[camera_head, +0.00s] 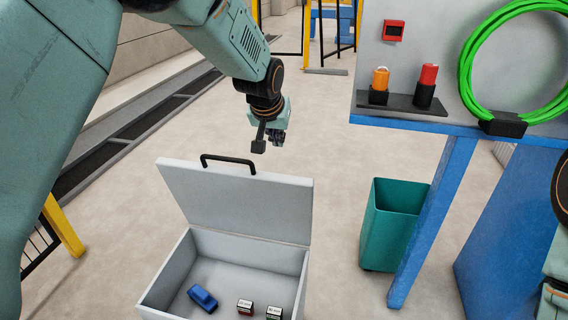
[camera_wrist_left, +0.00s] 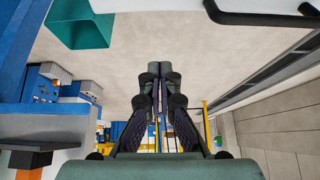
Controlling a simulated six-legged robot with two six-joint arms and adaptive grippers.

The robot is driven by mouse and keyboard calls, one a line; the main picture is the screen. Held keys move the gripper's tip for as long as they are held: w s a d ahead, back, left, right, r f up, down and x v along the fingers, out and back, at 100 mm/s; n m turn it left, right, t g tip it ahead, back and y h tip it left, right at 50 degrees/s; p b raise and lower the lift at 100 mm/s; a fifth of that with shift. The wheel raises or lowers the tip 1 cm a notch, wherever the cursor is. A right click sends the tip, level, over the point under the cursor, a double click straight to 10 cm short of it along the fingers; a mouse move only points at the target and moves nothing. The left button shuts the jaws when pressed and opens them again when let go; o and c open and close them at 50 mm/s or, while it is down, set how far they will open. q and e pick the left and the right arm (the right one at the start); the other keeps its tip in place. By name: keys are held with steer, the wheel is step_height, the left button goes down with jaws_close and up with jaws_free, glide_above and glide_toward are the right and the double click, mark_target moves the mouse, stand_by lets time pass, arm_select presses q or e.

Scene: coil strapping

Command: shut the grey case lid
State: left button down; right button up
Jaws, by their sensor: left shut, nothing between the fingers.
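The grey case (camera_head: 172,270) stands open at the bottom centre of the head view. Its lid (camera_head: 235,200) is raised and leans slightly back, with a black handle (camera_head: 228,160) on its top edge. My left gripper (camera_head: 278,138) is above and beyond the lid, a little right of the handle and apart from it. In the left wrist view the fingers (camera_wrist_left: 160,72) are closed together and empty. The handle also shows there at the top right (camera_wrist_left: 262,18). My right gripper is not in view; only parts of that arm show at the right edge.
A blue toy car (camera_head: 202,298) and two small boxes (camera_head: 245,307) lie in the case. A teal bin (camera_head: 392,228) stands to the right, beside a blue-framed bench (camera_head: 428,220). The bench carries orange and red lamps and a green hose coil (camera_head: 468,75).

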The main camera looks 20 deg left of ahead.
mark_target(280, 174)
arm_select(q)
steer(key=f+b, duration=0.1)
steer(key=f, duration=0.2)
steer(key=w+f+b, duration=0.1)
steer(key=f, duration=0.1)
steer(key=w+f+b, duration=0.1)
steer(key=f, duration=0.2)
steer(key=shift+w+f, duration=0.1)
steer(key=shift+f, duration=0.25)
steer(key=shift+s+f, duration=0.25)
steer(key=shift+s, duration=0.05)
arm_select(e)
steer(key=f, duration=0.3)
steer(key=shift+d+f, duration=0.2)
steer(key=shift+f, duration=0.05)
arm_select(q)
steer(key=shift+s+r, duration=0.15)
steer(key=shift+f+b, duration=0.2)
steer(key=shift+b, duration=0.2)
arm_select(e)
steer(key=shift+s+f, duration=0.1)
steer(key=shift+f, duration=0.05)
